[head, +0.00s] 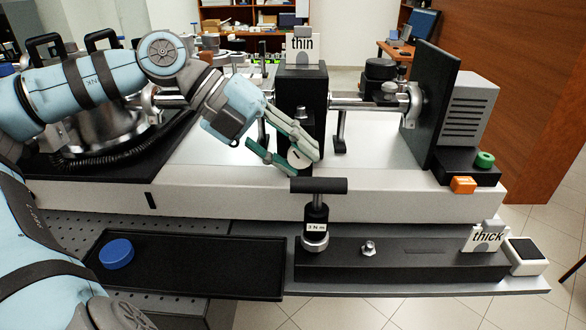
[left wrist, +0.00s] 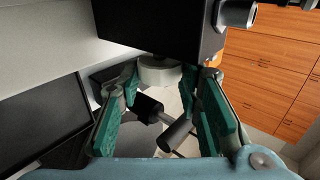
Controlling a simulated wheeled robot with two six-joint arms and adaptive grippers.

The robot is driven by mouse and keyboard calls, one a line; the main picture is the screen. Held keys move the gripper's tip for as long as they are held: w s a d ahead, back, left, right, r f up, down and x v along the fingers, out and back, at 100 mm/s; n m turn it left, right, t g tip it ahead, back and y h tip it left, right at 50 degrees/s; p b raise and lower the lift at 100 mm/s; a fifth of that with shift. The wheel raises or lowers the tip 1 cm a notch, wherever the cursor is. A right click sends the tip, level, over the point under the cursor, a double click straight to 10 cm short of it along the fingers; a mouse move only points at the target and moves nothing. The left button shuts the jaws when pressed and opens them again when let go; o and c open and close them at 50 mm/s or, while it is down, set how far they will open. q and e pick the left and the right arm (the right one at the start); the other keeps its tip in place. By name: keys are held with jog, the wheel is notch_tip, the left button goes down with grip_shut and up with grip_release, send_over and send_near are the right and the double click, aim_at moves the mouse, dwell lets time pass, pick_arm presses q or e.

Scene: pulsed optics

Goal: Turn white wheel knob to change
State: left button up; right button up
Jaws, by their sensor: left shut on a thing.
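The white wheel knob (left wrist: 160,72) sits under the dark block in the left wrist view, between my green-padded fingers. In the head view the knob (head: 302,156) shows in part at the front of the black upright block (head: 300,88), partly hidden by the fingers. My left gripper (head: 284,157) reaches in from the left and is shut on the knob; its fingers (left wrist: 160,80) stand on either side of it in the wrist view. A white "thin" card (head: 302,46) stands on top of the block. My right gripper is not in view.
A black T-handled tool (head: 318,187) marked "3 N m" stands just below the gripper on a dark rail (head: 400,262). A "thick" card (head: 487,238) stands at the rail's right end. A black tray (head: 200,272) holds a blue disc (head: 116,254). Green (head: 485,159) and orange (head: 463,185) knobs sit right.

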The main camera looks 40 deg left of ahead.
pick_arm(q)
jog(key=o, duration=1.1)
jog(key=shift+w, duration=0.1)
jog(key=shift+o, duration=0.2)
jog(key=v, duration=1.2)
